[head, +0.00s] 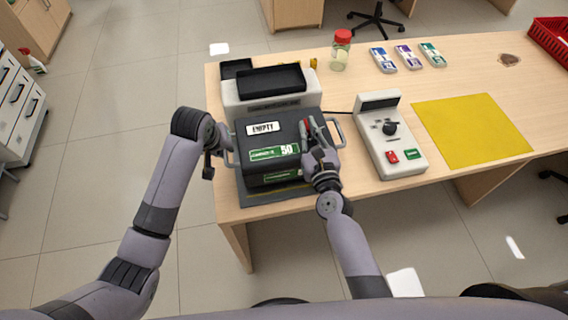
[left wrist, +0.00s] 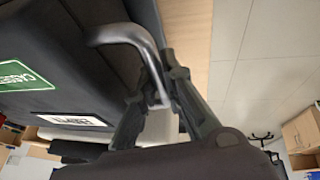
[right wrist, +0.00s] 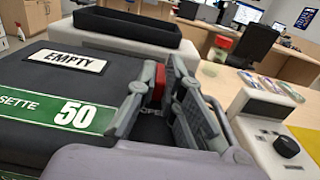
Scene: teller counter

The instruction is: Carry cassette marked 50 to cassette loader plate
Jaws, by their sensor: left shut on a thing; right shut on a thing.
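The dark cassette marked 50 (head: 248,146) has a white EMPTY tag and a green label. It is over a dark grey plate (head: 258,198), in front of a pale machine; I cannot tell whether it touches the plate. My left gripper (left wrist: 155,95) is shut on the cassette's left grey handle (left wrist: 128,37). My right gripper (head: 309,130) is at the cassette's upper right edge, shut on a small red part (right wrist: 159,83) between its fingers. The right handle (head: 340,127) shows just outside those fingers. The cassette's underside is hidden.
The pale machine (head: 312,91) with black trays stands behind the cassette. A control box (head: 395,157) with a knob stands close to the right. Beyond are a yellow mat (head: 470,130), a red-lidded jar (head: 340,53), small packs (head: 408,57) and a red crate (head: 550,36).

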